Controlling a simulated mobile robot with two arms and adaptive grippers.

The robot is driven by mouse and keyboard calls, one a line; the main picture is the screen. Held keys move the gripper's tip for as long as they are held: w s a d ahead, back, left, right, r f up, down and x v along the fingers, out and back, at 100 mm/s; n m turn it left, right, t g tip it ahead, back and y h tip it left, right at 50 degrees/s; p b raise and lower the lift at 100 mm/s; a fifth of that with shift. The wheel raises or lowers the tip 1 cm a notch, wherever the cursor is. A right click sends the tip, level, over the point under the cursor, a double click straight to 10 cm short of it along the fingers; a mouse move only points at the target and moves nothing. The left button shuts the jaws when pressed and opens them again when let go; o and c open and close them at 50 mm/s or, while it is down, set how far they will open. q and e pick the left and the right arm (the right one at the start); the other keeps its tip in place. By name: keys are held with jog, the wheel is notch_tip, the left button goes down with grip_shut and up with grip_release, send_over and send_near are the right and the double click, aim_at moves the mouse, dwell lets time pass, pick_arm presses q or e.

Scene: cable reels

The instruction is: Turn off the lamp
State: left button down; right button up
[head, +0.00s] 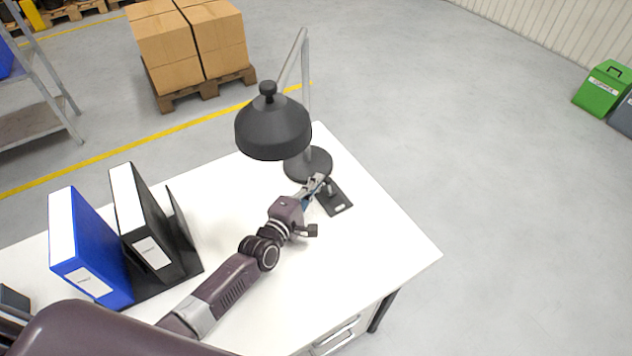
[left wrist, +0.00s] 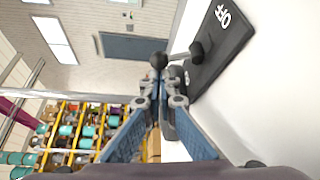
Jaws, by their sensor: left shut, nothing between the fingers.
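The desk lamp has a dark shade (head: 273,127), a grey arm and a round dark base (head: 308,164) on the white table. Its bulb is hidden, so I cannot tell whether it is lit. A dark switch plate (head: 338,203) lies beside the base; in the left wrist view the plate (left wrist: 222,38) bears the word OFF. A lever with a round knob (left wrist: 158,60) stands up from it. My left gripper (head: 318,182) is shut and empty beside the lever; its fingertips (left wrist: 160,90) appear close to the knob. Contact is not clear. My right gripper is out of view.
A blue binder (head: 88,248) and a black binder (head: 142,220) stand at the table's left, near my left arm. The table's right part is clear. Cardboard boxes (head: 168,50) on a pallet stand on the floor behind.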

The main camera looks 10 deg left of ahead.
pick_arm(q)
jog(key=shift+s+d+m+t+b, duration=0.15)
jog(key=shift+m+t+b, duration=0.15)
jog(key=shift+m+b, duration=0.2)
jog(key=shift+d+b, duration=0.1)
jog(key=shift+b, duration=0.2)
jog(key=shift+s+d+r+m+t+b, duration=0.2)
jog(key=shift+m+t+b, duration=0.2)
jog(key=shift+m, duration=0.3)
jog(key=shift+s+d+r, duration=0.3)
jog(key=shift+s+d, duration=0.15)
jog(key=shift+s+a, duration=0.1)
jog(key=v, duration=1.1)
jog(key=shift+s+a, duration=0.1)
jog(key=shift+s, duration=0.25)
jog(key=shift+r, duration=0.1)
